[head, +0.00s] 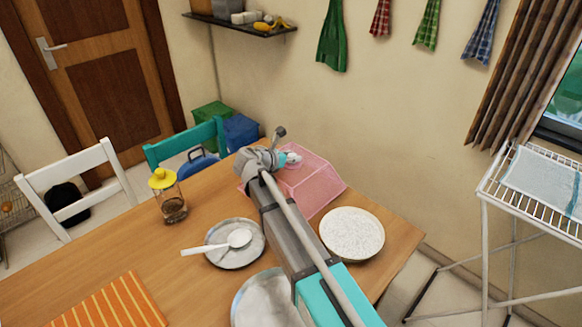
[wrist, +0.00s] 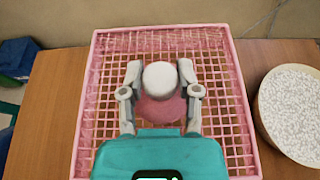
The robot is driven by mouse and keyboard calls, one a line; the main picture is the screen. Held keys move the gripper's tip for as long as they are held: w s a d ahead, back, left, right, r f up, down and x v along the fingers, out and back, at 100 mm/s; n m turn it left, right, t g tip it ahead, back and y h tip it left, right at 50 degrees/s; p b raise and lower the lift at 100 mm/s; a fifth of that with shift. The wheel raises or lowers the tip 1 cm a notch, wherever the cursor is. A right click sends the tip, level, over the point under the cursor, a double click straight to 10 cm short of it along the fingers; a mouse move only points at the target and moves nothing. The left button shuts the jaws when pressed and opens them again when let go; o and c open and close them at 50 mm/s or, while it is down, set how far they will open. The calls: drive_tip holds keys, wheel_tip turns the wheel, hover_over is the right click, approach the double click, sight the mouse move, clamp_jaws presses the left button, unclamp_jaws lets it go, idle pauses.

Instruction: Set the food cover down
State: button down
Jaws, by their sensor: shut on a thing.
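The food cover (head: 316,178) is a pink mesh dome at the far end of the wooden table. In the wrist view its square pink frame (wrist: 235,100) fills most of the picture, with a white round knob (wrist: 160,79) on a pink base at its top. My gripper (wrist: 160,80) has its two grey fingers on either side of the knob and is shut on it. In the head view my gripper (head: 290,158) is at the cover's top, partly hidden by my arm. I cannot tell whether the cover's rim touches the table.
A white speckled round dish (head: 352,234) stands just right of the cover. A plate (head: 222,256) with a white spoon (head: 215,243), another plate (head: 262,300), a yellow-lidded jar (head: 169,196) and an orange striped mat (head: 115,303) are on the table (head: 205,210).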

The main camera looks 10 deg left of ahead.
sight(291, 164)
drive_tip(key=shift+w+a+f+b, duration=0.15)
drive_tip(key=shift+w+f+b, duration=0.05)
drive_tip(key=shift+f+b, duration=0.25)
drive_tip(key=shift+w+a+f+b, duration=0.1)
drive_tip(key=shift+w+f+b, duration=0.1)
drive_tip(key=shift+f+b, duration=1.35)
drive_tip(key=shift+f, duration=0.05)
drive_tip(key=shift+c, duration=1.6)
unclamp_jaws()
drive_tip(key=shift+f, duration=0.1)
drive_tip(key=shift+r, duration=0.25)
drive_tip(key=p+v, duration=0.4)
drive_tip(key=v, duration=0.8)
drive_tip(key=shift+s+d+p, duration=0.1)
drive_tip(key=shift+p, duration=0.2)
